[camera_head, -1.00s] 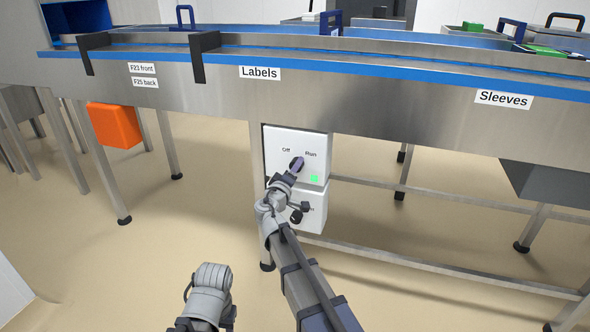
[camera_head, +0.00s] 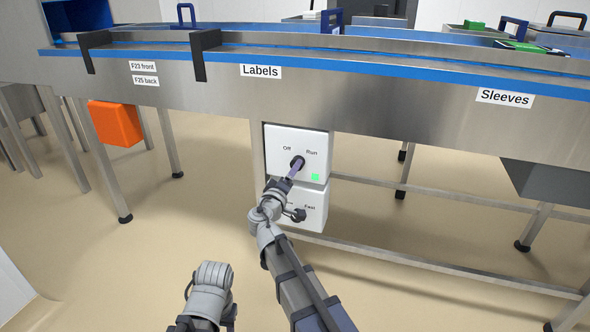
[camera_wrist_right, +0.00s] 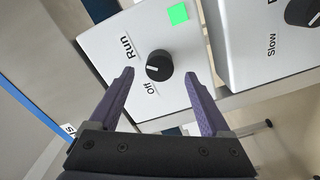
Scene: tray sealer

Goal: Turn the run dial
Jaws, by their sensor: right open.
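The run dial (camera_head: 298,162) is a round black knob on a white control box (camera_head: 280,143) under the conveyor, with labels Off and Run. In the right wrist view the dial (camera_wrist_right: 159,66) has a white mark pointing left in the picture, roughly between the two labels. My right gripper (camera_head: 291,174) is just in front of the dial. In the wrist view its two purple fingers (camera_wrist_right: 159,78) are open, one on each side short of the knob, not touching it. My left gripper does not show; only a grey part of that arm is at the bottom.
A green light (camera_head: 315,177) glows on the box. A lower white box (camera_head: 316,216) has a speed dial (camera_head: 299,215) close to my right wrist. Conveyor legs and rails stand around. An orange box (camera_head: 115,124) hangs at left.

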